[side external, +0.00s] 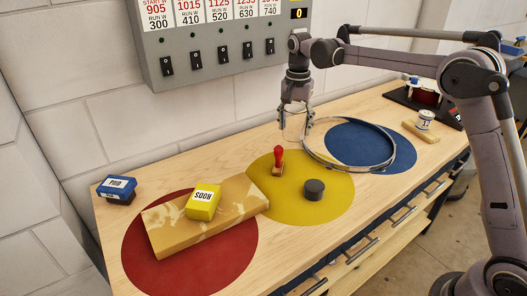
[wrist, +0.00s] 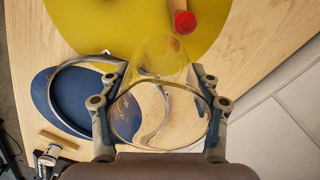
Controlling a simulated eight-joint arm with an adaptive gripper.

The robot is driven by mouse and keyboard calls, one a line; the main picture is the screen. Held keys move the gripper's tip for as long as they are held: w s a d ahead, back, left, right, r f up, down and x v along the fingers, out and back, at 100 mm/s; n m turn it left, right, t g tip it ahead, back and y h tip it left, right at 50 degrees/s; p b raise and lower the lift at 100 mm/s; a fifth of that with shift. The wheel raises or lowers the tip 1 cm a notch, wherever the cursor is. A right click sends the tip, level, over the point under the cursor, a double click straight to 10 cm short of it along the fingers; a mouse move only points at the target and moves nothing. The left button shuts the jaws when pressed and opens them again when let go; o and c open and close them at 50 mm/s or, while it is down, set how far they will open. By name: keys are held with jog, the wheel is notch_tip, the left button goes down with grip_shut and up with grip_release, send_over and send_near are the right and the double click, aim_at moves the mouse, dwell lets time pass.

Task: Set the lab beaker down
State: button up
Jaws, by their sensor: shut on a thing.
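The lab beaker (wrist: 158,95) is clear glass and sits between the two fingers of my gripper (wrist: 158,100) in the wrist view. In the side external view the beaker (side external: 294,127) hangs below my gripper (side external: 296,112), near the left end of a metal ring. My gripper is shut on it. The beaker looks upright and seems to be above the wooden bench; the gap beneath it is hard to judge because the glass is see-through.
A metal ring (side external: 389,160) lies over the blue circle (side external: 372,141). A red-handled stamp (side external: 278,158) and a dark puck (side external: 314,190) stand on the yellow circle (side external: 335,209). A tan slab (side external: 178,232) bears a yellow block (side external: 203,202). A blue block (side external: 117,189) is at far left.

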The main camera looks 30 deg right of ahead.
jog(key=s+a+n, duration=0.3)
jog(key=s+a, duration=0.1)
jog(key=a, duration=0.9)
jog(key=s+a+n, duration=0.3)
jog(key=s+a, duration=0.2)
jog(key=a, duration=0.7)
jog(key=s+a+n, duration=0.3)
jog(key=s+a, duration=0.1)
jog(key=a, duration=0.9)
jog(key=s+a+f, duration=0.1)
jog(key=a+f, duration=0.1)
jog(key=a, duration=0.1)
jog(key=s+a+f, duration=0.1)
jog(key=a+f, duration=0.1)
jog(key=a, duration=0.2)
jog(key=s+a+f, duration=0.2)
jog(key=a, duration=0.1)
jog(key=shift+a+f, duration=0.3)
jog(key=shift+a, duration=0.05)
jog(key=shift+s+a+f, duration=0.15)
jog(key=shift+a+f, duration=0.1)
jog(key=shift+f, duration=1.9)
jog(key=shift+f, duration=0.1)
jog(key=o, duration=1.2)
